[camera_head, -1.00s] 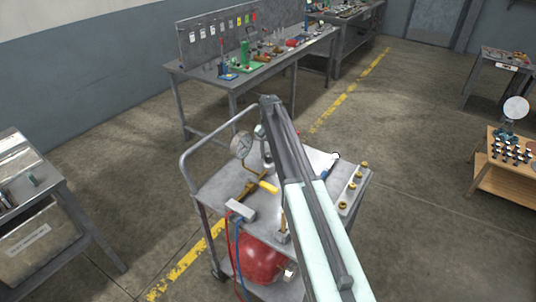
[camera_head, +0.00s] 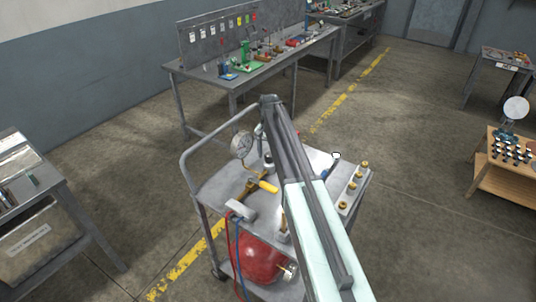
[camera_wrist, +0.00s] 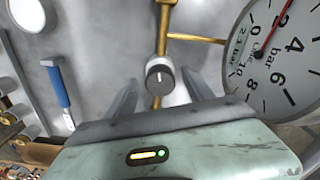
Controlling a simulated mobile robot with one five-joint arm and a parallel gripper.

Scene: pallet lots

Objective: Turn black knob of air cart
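The black knob (camera_wrist: 160,77) has a grey face with a white pointer line and sits on a brass pipe in the wrist view. My gripper (camera_wrist: 159,82) is open, with one finger on each side of the knob and a visible gap to each. I cannot tell how far the fingertips are above it. The round white pressure gauge (camera_wrist: 268,50) with a red needle is at the right. In the head view the air cart (camera_head: 212,188) stands below my arm, which hides part of its top.
The cart carries a yellow-handled valve (camera_head: 268,186), a grey block (camera_head: 240,210) with red and blue hoses, a blue-handled tool (camera_wrist: 61,88) and a strip with brass fittings (camera_head: 351,187). A red tank (camera_head: 260,258) is below.

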